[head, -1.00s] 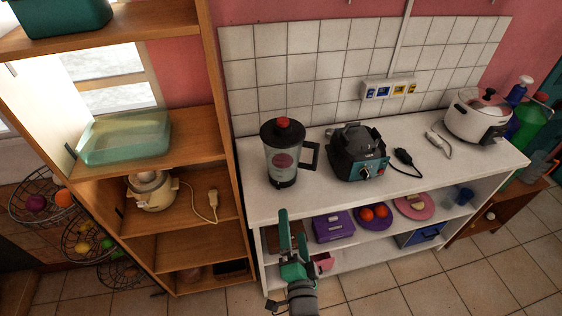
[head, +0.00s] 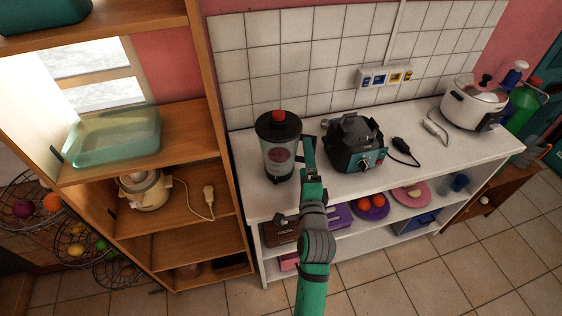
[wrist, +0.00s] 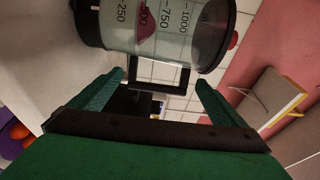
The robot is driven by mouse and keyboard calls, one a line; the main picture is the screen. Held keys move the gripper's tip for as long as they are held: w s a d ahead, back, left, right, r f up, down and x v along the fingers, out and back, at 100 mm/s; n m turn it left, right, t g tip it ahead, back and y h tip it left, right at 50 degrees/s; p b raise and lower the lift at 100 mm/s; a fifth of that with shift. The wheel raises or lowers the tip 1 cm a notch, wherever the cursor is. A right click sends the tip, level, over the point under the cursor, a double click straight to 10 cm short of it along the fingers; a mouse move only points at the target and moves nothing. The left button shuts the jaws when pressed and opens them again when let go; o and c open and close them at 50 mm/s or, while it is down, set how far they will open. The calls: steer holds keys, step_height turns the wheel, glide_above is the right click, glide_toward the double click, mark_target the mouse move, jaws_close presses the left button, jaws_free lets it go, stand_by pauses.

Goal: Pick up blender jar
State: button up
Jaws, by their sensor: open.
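The blender jar (head: 280,160) is clear, with a black lid, a red cap and a pink round mark. It stands upright at the left end of the white counter. In the wrist view the jar (wrist: 150,28) lies sideways across the top, showing its scale marks. Its black handle (wrist: 158,88) appears in the gap between the two green fingers. My gripper (head: 309,160) is at the jar's right, handle side, and partly covers the handle in the head view. In the wrist view the gripper (wrist: 155,92) is open, with nothing clamped. I cannot tell how deep the handle sits between the fingers.
A black and teal blender base (head: 356,150) stands just right of my gripper. A white rice cooker (head: 474,106) is at the counter's right end. A wooden shelf (head: 215,160) rises close on the left. The white counter (head: 435,150) has bare room towards the right.

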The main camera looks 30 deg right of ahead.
steer(key=shift+d+x, duration=0.2)
steer(key=shift+x, duration=2.4)
steer(key=shift+s, duration=0.1)
steer(key=c, duration=1.9)
steer(key=shift+o, duration=0.2)
